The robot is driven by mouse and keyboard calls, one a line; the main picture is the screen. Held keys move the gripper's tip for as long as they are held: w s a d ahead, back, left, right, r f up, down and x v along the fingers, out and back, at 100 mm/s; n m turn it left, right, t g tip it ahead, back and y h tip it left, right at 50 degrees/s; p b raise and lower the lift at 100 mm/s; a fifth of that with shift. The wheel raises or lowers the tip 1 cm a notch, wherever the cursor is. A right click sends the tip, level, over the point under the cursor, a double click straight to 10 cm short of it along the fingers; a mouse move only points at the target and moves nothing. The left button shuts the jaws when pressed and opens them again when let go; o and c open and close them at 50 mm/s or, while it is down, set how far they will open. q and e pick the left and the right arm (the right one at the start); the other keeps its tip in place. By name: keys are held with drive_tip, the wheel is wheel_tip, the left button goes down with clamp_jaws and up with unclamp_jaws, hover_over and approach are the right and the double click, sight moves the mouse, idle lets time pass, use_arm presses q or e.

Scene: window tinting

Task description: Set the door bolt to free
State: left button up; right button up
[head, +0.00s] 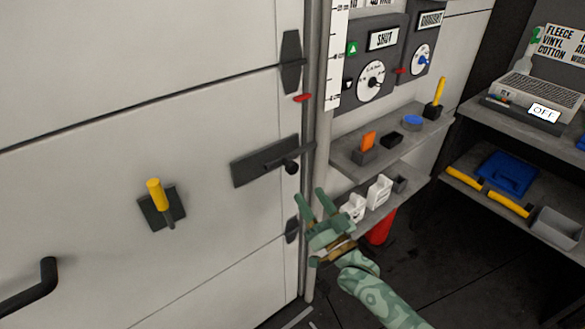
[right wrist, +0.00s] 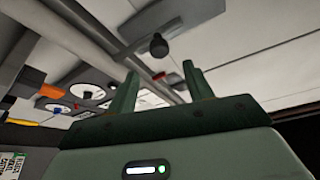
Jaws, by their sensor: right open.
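The door bolt (head: 262,162) looks to be the dark plate with a bar and round black knob on the pale door, near its right edge. The bar reaches right towards the door frame; I cannot tell if it engages the frame. In the right wrist view the knob (right wrist: 158,46) shows above and between my fingertips, apart from them. My right gripper (head: 311,198) is open and empty, below and right of the knob, its fingers pointing up. Its fingers also show in the right wrist view (right wrist: 160,75). My left gripper is not in view.
A yellow-handled lever (head: 155,195) and a black door handle (head: 30,288) are left on the door. A small red tab (head: 302,98) sits above the bolt. Shelves (head: 400,140) with small items stand close right of my right gripper; a red object (head: 380,228) is below.

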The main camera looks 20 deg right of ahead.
sight(294, 171)
drive_tip(key=b+x, duration=0.1)
drive_tip(key=x, duration=0.9)
drive_tip(key=shift+f, duration=0.15)
clamp_jaws()
drive_tip(key=a, duration=0.2)
drive_tip(key=s+a+p, duration=0.1)
drive_tip(key=a, duration=0.2)
drive_tip(key=shift+s+p, duration=0.2)
drive_tip(key=shift+p, duration=0.1)
